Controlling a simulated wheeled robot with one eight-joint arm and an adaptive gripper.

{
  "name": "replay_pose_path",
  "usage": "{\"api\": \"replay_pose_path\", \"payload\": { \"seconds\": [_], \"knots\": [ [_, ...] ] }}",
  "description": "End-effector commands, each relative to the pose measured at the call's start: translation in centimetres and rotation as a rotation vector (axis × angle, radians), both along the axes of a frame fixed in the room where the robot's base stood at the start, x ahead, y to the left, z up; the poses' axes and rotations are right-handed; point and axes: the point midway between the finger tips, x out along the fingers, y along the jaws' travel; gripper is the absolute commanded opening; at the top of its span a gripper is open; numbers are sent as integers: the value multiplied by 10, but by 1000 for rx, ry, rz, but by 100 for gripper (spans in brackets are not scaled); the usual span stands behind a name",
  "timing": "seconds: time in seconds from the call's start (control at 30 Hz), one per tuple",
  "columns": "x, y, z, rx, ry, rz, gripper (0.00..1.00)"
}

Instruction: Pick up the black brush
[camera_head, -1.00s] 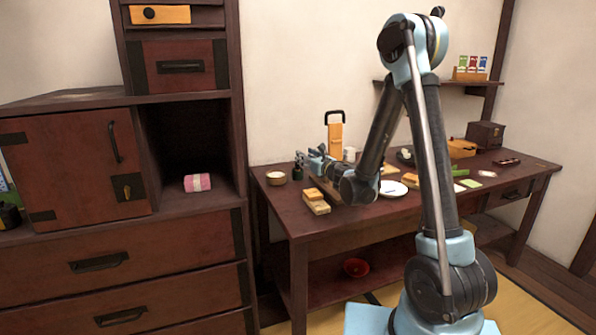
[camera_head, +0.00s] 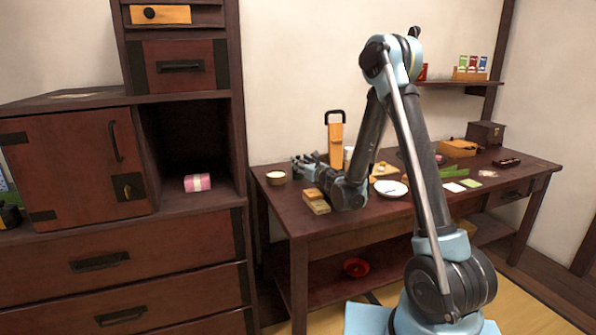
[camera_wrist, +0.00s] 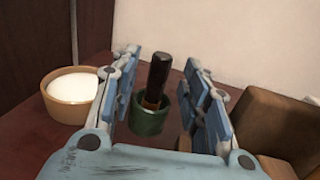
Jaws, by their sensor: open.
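A black brush (camera_wrist: 159,72) stands nearly upright in a small dark green cup (camera_wrist: 151,118) in the wrist view. Its black end points up, and a brown part shows just above the cup's rim. My gripper (camera_wrist: 161,66) is open, with one blue-grey finger on each side of the brush and a gap on both sides. In the head view my gripper (camera_head: 304,165) is low over the left end of the dark wooden table (camera_head: 290,214). The brush and cup are hidden or too small to make out there.
A tan bowl with white contents (camera_wrist: 69,96) is just left of my gripper. Wooden blocks (camera_head: 316,205) lie near the table's front left, and an orange-brown stand (camera_head: 336,145) rises behind. A white plate (camera_head: 391,189) lies to the right.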

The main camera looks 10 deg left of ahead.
Motion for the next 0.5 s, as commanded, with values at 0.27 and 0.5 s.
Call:
{"api": "replay_pose_path", "payload": {
  "seconds": [0.27, 0.5],
  "knots": [
    [22, 20, 0, 0, 0, 0, 42],
    [21, 21, 0, 0, 0, 0, 28]
  ]
}}
